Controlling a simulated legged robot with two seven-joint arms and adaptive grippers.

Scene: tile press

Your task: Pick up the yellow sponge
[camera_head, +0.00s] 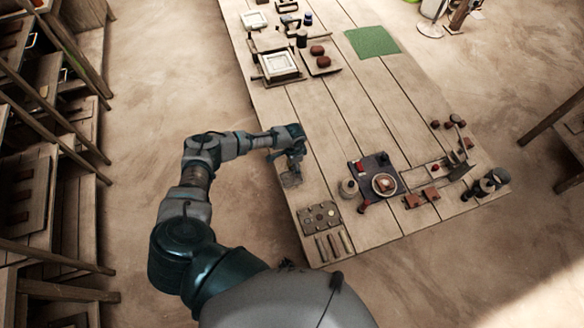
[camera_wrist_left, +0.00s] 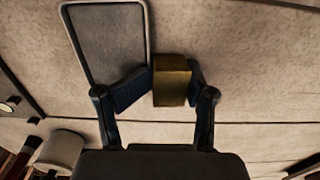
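The yellow sponge (camera_wrist_left: 172,80) is a small brownish-yellow block in the left wrist view. It sits between the two fingers of my left gripper (camera_wrist_left: 172,88), with a dark finger pad against each side. The gripper looks shut on it. Whether the sponge touches the table or is lifted, I cannot tell. In the head view my left gripper (camera_head: 291,160) is over the table's left edge, and the sponge cannot be made out there. My right gripper is in neither view.
A small grey tray (camera_head: 291,180) lies just below my left gripper; its pale rim (camera_wrist_left: 148,30) shows beside the sponge. A palette board (camera_head: 319,216), a round pot (camera_head: 348,187) and a dark press (camera_head: 377,166) stand nearby. The middle planks (camera_head: 345,115) are clear.

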